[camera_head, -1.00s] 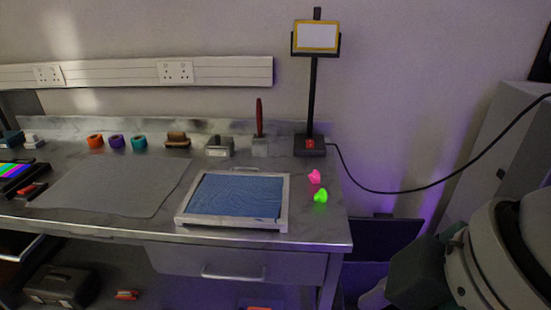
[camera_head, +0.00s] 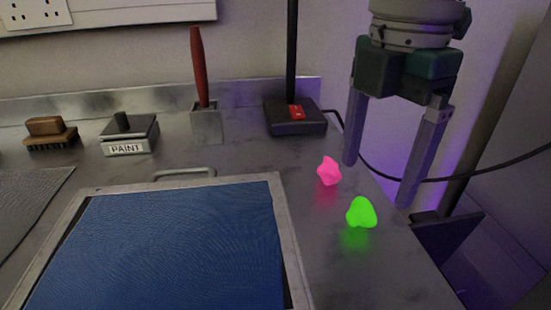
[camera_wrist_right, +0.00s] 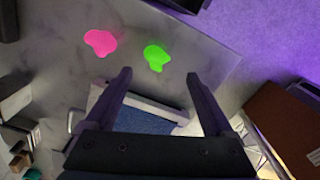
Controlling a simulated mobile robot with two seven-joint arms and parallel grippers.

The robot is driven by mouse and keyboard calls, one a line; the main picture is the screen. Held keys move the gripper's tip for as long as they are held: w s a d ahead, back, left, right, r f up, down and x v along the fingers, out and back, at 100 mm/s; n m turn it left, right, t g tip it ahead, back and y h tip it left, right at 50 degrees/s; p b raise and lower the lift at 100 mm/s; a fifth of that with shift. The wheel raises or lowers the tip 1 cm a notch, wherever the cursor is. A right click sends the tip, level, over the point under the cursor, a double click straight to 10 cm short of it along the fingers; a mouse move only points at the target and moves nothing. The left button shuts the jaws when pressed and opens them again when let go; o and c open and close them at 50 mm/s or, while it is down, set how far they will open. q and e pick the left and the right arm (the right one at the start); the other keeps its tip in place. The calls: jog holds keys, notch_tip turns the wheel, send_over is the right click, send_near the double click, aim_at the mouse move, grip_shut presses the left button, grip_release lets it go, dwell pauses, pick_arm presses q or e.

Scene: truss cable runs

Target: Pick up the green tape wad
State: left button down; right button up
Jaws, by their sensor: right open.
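The green tape wad (camera_head: 361,213) is a small bright green lump on the metal bench top, near the right edge. It also shows in the right wrist view (camera_wrist_right: 157,57), beyond the fingertips and between their lines. A pink wad (camera_head: 329,171) lies just behind and left of it. My right gripper (camera_head: 380,184) hangs fingers down by the bench's right edge, open and empty, above and apart from the green wad. In the right wrist view the two fingers (camera_wrist_right: 158,75) are spread wide with nothing between them. My left gripper is not in view.
A framed blue panel (camera_head: 190,245) lies left of the wads. A black stand base with a red switch (camera_head: 296,116), a red-handled tool in a holder (camera_head: 206,120) and a paint box (camera_head: 129,136) stand behind. A black cable (camera_head: 470,177) runs off right.

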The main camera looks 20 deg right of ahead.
aim_at(363, 205)
jog(key=shift+s+f, duration=0.1)
jog(key=shift+f, duration=0.55)
jog(key=f, duration=0.3)
jog(key=f+b, duration=0.1)
jog(key=f, duration=0.1)
jog(key=shift+w+f, duration=0.25)
jog(key=shift+w, duration=0.05)
jog(key=shift+c, duration=1.2)
grip_shut()
jog(key=shift+r, duration=0.1)
